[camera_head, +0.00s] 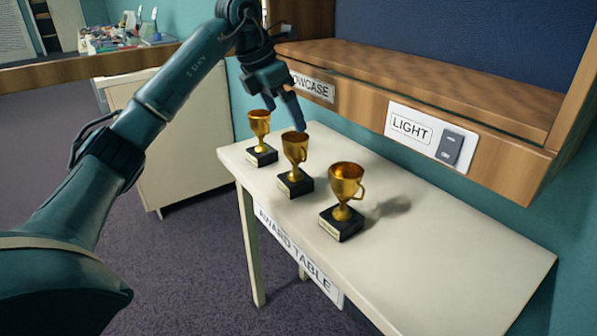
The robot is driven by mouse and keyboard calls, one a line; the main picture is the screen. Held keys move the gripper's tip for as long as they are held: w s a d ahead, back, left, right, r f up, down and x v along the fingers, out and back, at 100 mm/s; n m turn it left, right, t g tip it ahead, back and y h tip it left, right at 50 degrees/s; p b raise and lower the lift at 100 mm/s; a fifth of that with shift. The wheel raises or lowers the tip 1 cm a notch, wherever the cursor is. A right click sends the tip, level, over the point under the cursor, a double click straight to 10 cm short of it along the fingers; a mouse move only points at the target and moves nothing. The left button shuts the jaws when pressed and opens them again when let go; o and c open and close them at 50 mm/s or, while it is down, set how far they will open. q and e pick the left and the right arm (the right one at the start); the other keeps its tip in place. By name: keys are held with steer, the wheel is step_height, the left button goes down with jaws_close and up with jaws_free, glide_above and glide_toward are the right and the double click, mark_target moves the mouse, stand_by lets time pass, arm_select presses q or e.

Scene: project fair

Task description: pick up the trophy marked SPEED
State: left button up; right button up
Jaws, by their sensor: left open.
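Three gold cup trophies on black bases stand upright in a row on the award table (440,262). The left trophy (259,125) is at the table's far left end. The middle trophy (295,150) is beside it, and the right trophy (346,182) is nearest to me. Each base has a small plate, too small to read, so I cannot tell which is marked SPEED. My left gripper (284,120) is open and empty, its fingers pointing down close above the left and middle trophies. I cannot tell whether it touches either. My right gripper is out of view.
A wooden showcase (420,85) with a blue back overhangs the table's far side. A LIGHT panel (430,135) with a switch (450,147) is on its front. A white cabinet (170,150) stands behind at left. The table's right part is clear.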

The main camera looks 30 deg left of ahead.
mark_target(293, 137)
arm_select(q)
steer(key=x, duration=0.4)
steer(key=shift+f, duration=0.15)
steer(key=b+x, duration=0.1)
steer(key=x, duration=0.4)
steer(key=shift+a+f, duration=0.1)
steer(key=shift+f, duration=0.1)
steer(key=shift+r, duration=0.15)
steer(key=c, duration=1.5)
